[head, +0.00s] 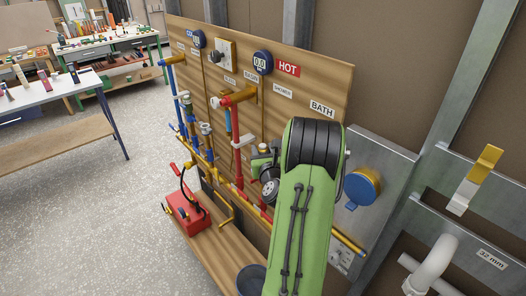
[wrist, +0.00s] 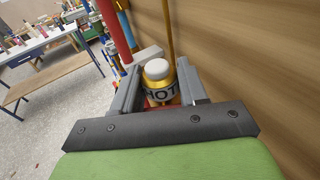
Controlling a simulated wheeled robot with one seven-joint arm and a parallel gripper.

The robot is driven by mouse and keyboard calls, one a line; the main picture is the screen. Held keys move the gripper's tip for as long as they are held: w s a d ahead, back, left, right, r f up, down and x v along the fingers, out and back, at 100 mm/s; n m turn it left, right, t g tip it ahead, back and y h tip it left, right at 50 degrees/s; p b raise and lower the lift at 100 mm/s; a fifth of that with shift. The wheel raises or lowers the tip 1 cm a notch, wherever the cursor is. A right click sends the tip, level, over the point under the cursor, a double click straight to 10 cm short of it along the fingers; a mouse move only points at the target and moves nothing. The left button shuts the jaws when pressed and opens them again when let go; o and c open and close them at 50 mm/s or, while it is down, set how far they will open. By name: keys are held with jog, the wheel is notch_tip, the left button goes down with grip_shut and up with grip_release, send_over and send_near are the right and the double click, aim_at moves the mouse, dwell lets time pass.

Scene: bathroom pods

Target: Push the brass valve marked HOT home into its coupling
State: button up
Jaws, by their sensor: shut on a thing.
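The brass valve (wrist: 160,72) shows in the wrist view, with a pale round top and a dark band lettered HOT. My gripper (wrist: 158,90) has a grey finger on each side of it and is shut on it. A bit of red shows below the valve, but my gripper hides most of that area. I cannot tell the coupling apart or see whether the valve is seated in it. In the head view my green arm covers the valve and most of my gripper, in front of the pipe board (head: 330,82).
A red pipe (wrist: 116,30) and a pale fitting (wrist: 142,56) stand close beyond the valve. In the head view, a red HOT sign (head: 287,69) and a round gauge (head: 262,62) are above. A red box (head: 188,212) sits on the lower shelf. Open floor lies left.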

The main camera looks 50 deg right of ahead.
jog(key=shift+f+b, duration=0.8)
jog(key=shift+f, duration=0.2)
jog(key=o, duration=1.1)
jog(key=b+v, duration=1.4)
jog(key=v, duration=0.1)
jog(key=shift+s+a+r, duration=0.1)
jog(key=shift+s+a, duration=0.1)
jog(key=shift+s, duration=0.1)
